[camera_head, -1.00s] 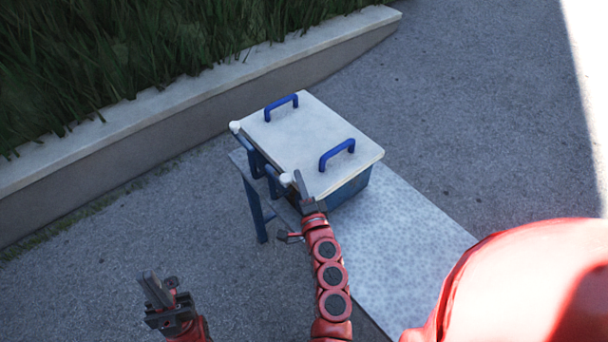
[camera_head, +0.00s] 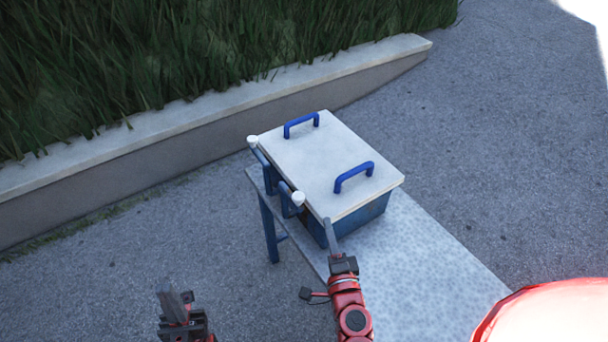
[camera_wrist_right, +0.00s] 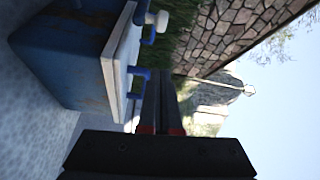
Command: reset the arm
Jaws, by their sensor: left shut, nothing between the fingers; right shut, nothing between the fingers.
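My left gripper (camera_head: 176,306) is shut and empty at the lower left of the head view, over the pavement. My right gripper (camera_head: 331,232) is shut and empty, and in the head view its tip appears just in front of the near corner of the blue box (camera_head: 364,213). I cannot tell whether it touches the box. In the right wrist view its shut fingers (camera_wrist_right: 157,100) point past the box's white lid (camera_wrist_right: 118,60). The blue box also shows in the right wrist view (camera_wrist_right: 58,58), rusty and turned sideways.
The box's lid (camera_head: 325,165) is closed and has two blue handles. The box stands on a speckled grey table (camera_head: 440,255) with blue legs. White-knobbed blue bars (camera_head: 286,200) stand at its left side. A low wall (camera_head: 130,155) with grass runs behind. Pavement lies open around.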

